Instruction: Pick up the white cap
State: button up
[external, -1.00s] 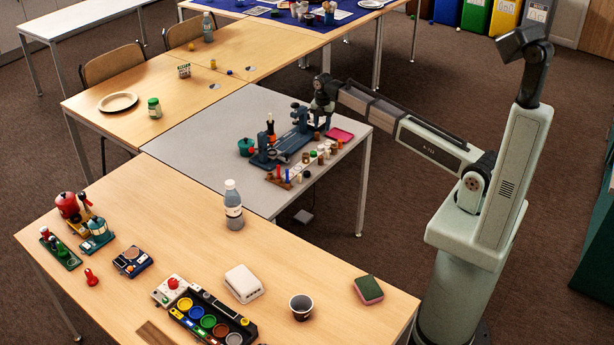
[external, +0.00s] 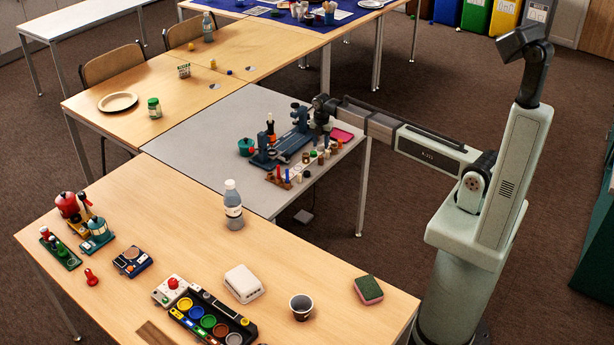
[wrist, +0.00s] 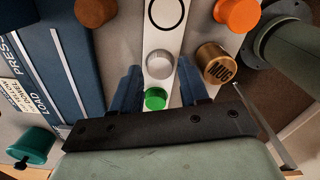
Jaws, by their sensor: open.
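The white cap (wrist: 159,64) looks pale grey-white in the wrist view and sits on a white strip (wrist: 164,35). My gripper (wrist: 160,74) is open, with one dark blue finger on each side of the cap. A green cap (wrist: 155,98) is just nearer on the same strip, also between the fingers. Whether the fingers touch the white cap cannot be told. In the external view my gripper (external: 320,140) is low over the row of caps at the right of the grey table (external: 215,130), and it partly hides them.
A brown-gold cap marked MUG (wrist: 215,63) stands close to the right finger. An orange cap (wrist: 237,13) is farther right, a brown cap (wrist: 95,11) farther left.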

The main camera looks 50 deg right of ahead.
jog(key=shift+f, duration=0.55)
grip_shut()
